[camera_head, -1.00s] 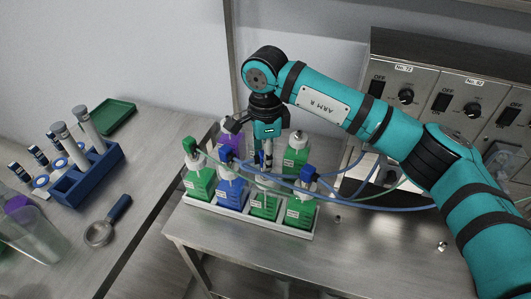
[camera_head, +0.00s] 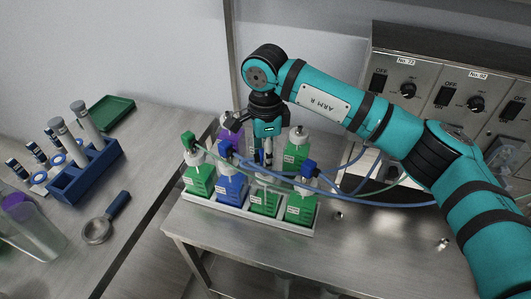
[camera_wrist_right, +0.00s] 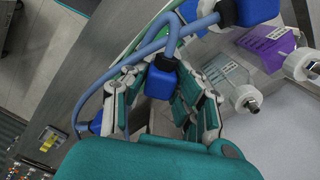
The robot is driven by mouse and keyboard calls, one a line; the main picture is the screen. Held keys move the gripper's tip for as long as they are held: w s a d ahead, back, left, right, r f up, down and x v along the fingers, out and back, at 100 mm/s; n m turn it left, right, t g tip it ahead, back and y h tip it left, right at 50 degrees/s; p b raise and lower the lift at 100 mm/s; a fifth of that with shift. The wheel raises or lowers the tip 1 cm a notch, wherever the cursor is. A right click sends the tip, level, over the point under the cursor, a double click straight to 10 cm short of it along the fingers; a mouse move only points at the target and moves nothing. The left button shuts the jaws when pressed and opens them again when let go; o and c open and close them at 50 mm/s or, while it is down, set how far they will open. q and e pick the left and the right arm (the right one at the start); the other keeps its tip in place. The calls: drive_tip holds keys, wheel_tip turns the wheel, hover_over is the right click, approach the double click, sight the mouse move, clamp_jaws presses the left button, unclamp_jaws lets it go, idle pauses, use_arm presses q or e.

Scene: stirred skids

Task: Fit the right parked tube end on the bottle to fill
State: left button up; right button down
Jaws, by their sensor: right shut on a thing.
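My right gripper (camera_head: 267,160) points down over the bottle rack, between the rows of bottles. It is shut on a blue tube end (camera_wrist_right: 161,80) with a blue hose, which shows between the fingers in the right wrist view. In the head view the fingers mostly hide this tube end. My left gripper is not in view.
A white rack (camera_head: 250,219) holds the bottles, including a purple one (camera_wrist_right: 265,48) and a green-topped one (camera_head: 199,180). Hoses cross to the right. A switch panel (camera_head: 430,95) stands behind. The front bench (camera_head: 255,250) is clear.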

drive_tip(key=shift+f, duration=0.2)
idle(0.6)
drive_tip(key=c, duration=1)
unclamp_jaws()
drive_tip(key=shift+o, duration=0.6)
drive_tip(key=shift+o, duration=1.2)
drive_tip(key=shift+r, duration=0.1)
drive_tip(key=shift+r+p, duration=1.55)
drive_tip(key=shift+r, duration=2.4)
